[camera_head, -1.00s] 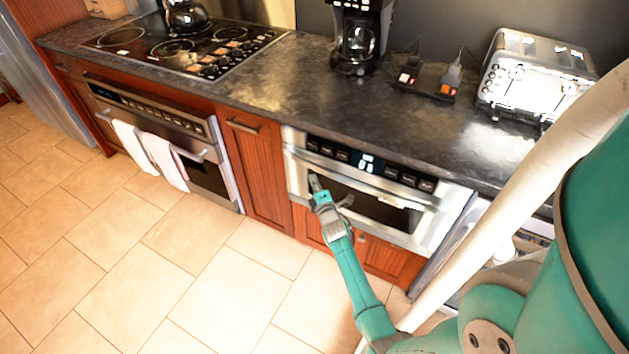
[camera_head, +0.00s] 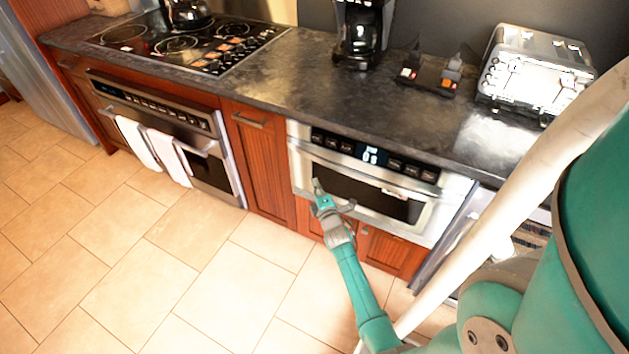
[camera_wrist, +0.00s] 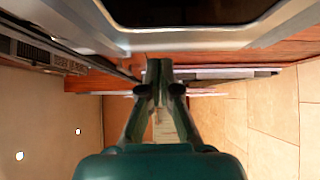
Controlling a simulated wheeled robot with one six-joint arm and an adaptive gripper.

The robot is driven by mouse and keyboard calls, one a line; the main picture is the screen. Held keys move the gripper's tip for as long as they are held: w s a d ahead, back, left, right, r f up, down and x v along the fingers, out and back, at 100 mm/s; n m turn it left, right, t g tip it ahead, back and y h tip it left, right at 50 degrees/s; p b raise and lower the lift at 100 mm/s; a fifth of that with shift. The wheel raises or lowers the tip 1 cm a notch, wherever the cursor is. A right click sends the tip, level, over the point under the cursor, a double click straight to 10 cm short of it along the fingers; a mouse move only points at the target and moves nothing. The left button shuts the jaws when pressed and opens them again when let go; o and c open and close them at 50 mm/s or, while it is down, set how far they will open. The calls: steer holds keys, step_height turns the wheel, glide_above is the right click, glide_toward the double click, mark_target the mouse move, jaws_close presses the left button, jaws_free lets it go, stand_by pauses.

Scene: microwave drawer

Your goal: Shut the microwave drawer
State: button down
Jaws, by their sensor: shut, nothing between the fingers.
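My gripper (camera_head: 317,188) is shut and empty, in front of the drawer's lower left part. In the wrist view, the fingertips (camera_wrist: 160,65) point at the steel lower edge of the drawer (camera_wrist: 190,40), with the dark window above. Whether they touch it cannot be told.
Red wood cabinet doors (camera_head: 385,250) lie beneath the drawer. An oven (camera_head: 205,165) with white towels stands to the left. The dark counter (camera_head: 290,75) carries a coffee maker (camera_head: 358,35) and a toaster (camera_head: 535,70). The tiled floor (camera_head: 190,260) in front is clear.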

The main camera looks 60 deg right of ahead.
steer(key=v, duration=0.8)
steer(key=shift+a, duration=0.2)
